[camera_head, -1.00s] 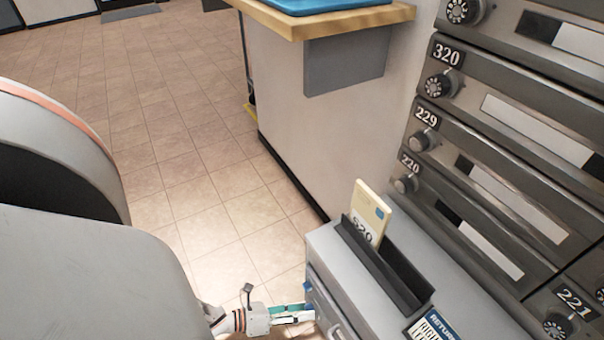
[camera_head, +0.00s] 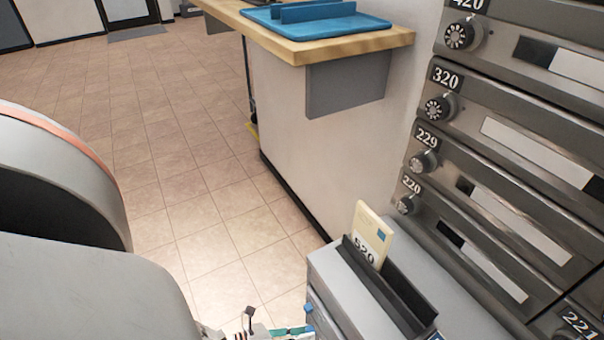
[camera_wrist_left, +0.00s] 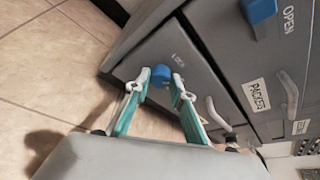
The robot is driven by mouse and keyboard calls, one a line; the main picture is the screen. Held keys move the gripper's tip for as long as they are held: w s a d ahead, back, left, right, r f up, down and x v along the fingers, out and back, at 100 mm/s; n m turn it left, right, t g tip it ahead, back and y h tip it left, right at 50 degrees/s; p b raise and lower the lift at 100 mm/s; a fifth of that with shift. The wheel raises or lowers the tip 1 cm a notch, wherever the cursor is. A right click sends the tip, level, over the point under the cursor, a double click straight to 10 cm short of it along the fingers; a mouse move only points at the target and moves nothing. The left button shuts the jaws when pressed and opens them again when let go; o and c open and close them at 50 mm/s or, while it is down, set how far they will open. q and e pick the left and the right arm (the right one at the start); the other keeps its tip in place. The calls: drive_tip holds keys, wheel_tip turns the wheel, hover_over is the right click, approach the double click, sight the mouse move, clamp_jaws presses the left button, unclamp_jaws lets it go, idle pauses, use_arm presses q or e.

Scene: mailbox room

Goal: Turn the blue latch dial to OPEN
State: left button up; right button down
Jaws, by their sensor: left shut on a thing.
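A blue dial (camera_wrist_left: 160,75) sits on the grey cabinet's front beside the word LOCK in the left wrist view. My left gripper (camera_wrist_left: 161,79) has its teal fingers on either side of this dial and is shut on it. A second blue knob-like part (camera_wrist_left: 258,9) shows at the top of that view, near the word OPEN. In the head view only part of my left gripper (camera_head: 298,331) shows at the bottom edge, by the cabinet's left side. A small blue part (camera_head: 309,307) shows on the cabinet there. My right gripper is not in view.
The grey cabinet (camera_head: 335,268) carries a black slot tray (camera_head: 392,285) with a cream card (camera_head: 371,236) marked 520. Numbered mailboxes with dials (camera_head: 424,162) line the right. A wooden counter (camera_head: 345,44) with a blue tray (camera_head: 345,25) stands behind. Tiled floor (camera_head: 190,190) is open left.

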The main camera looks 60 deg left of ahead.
use_arm(q)
drive_tip(key=m+y, duration=0.1)
drive_tip(key=m, duration=0.1)
drive_tip(key=m+y, duration=0.2)
drive_tip(key=m+y+p, duration=0.1)
drive_tip(key=m, duration=0.1)
drive_tip(key=shift+d+r, duration=0.15)
drive_tip(key=shift+d, duration=0.2)
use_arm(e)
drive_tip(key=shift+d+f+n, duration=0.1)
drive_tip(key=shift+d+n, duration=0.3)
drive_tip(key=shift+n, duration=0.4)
use_arm(q)
drive_tip(key=shift+m, duration=0.3)
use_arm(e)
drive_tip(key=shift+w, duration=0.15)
use_arm(q)
drive_tip(key=o, duration=1.1)
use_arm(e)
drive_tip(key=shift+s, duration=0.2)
